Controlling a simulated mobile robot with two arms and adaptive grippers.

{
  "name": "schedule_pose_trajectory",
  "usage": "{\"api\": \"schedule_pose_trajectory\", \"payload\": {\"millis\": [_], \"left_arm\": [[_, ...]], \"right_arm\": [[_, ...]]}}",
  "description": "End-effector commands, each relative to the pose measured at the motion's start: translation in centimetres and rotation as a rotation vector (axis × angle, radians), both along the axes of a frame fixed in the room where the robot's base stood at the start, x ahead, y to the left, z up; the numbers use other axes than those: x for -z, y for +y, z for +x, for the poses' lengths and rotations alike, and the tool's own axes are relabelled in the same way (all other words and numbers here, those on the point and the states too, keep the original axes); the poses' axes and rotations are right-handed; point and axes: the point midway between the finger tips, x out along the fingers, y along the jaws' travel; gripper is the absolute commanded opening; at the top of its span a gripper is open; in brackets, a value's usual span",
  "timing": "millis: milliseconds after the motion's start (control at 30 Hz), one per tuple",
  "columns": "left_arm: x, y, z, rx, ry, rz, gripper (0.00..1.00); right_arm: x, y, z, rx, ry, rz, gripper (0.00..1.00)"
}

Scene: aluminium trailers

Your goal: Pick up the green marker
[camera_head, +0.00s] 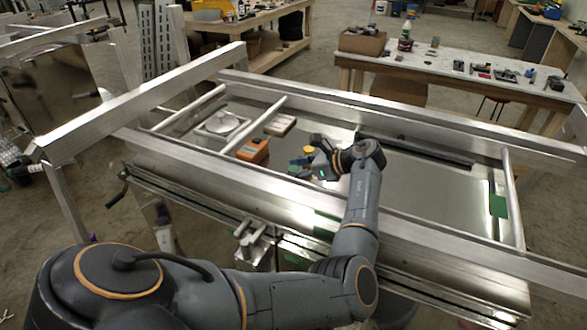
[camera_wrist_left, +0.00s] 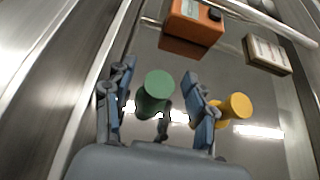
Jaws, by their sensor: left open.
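The green marker (camera_wrist_left: 153,92) shows in the left wrist view as an upright green cylinder between the two fingers of my left gripper (camera_wrist_left: 158,78). The fingers are apart, with a visible gap on each side of the marker. In the head view my left gripper (camera_head: 312,157) is low over the metal trailer bed (camera_head: 408,183), and only a small bit of green shows by its fingers. How deep the marker sits between the fingers is hard to tell. My right gripper is not in view.
A yellow cylinder (camera_wrist_left: 236,106) stands just right of the right finger. An orange box (camera_wrist_left: 194,23) and a pale-topped block (camera_wrist_left: 267,54) lie beyond. Trailer rails (camera_head: 260,185) and a crossbar (camera_head: 254,124) border the area. Bare bed lies to the right.

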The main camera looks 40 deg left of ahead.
Motion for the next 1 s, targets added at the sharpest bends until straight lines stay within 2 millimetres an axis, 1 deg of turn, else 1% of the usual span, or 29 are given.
{"api": "schedule_pose_trajectory", "payload": {"millis": [100,267,300,367,400,633,733,867,1000], "left_arm": [[-0.1,-0.1,0.0,0.001,0.000,0.000,0.56],[-0.1,-0.1,0.0,0.001,0.000,0.000,0.23],[-0.1,-0.1,0.0,0.001,0.000,0.000,0.15],[-0.1,-0.1,0.0,0.001,0.000,0.000,0.03],[-0.1,-0.1,0.0,0.001,0.000,0.000,0.00],[-0.2,-0.1,0.1,0.001,-0.001,-0.001,0.00],[-0.8,-0.1,0.1,0.001,-0.003,0.001,0.00],[-2.8,-0.1,0.1,0.000,-0.007,0.001,0.00],[-5.7,-0.1,0.1,-0.001,-0.008,0.001,0.00]], "right_arm": [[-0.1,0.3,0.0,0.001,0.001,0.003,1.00],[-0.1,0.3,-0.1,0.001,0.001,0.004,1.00],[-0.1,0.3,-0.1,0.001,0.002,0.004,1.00],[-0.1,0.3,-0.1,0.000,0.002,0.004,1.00],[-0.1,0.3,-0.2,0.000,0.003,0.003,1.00],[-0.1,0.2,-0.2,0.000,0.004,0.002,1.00],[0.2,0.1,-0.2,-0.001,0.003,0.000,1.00],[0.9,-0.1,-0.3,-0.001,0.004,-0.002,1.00],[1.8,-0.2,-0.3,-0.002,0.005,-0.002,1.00]]}}
